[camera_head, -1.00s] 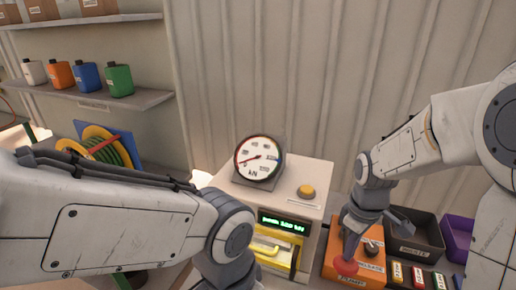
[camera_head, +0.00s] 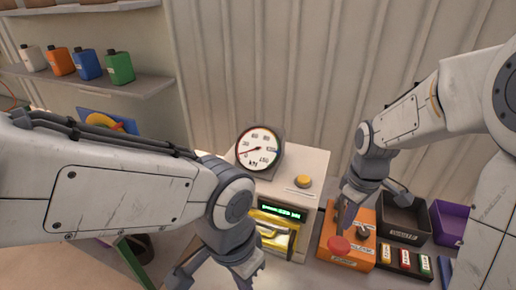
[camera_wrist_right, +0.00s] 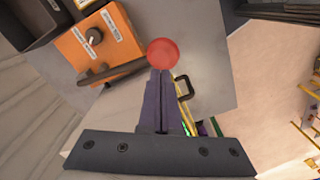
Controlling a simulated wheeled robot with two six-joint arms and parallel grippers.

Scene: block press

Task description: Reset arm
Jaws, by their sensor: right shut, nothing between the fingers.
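My right gripper (camera_head: 342,226) is shut and empty, pointing down just above the orange control box (camera_head: 360,255). My left gripper (camera_head: 245,280) hangs low at the bottom edge, left of the press. Its fingertips are cut off, so its opening cannot be told.
The press (camera_head: 300,165) carries a round gauge (camera_head: 259,149), a yellow button (camera_head: 303,182), a green-lit display (camera_head: 282,211) and a yellow-framed opening (camera_head: 275,232). A black bin (camera_head: 405,220) and a purple bin (camera_head: 450,222) stand right of the orange box. Shelves with bottles are at left.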

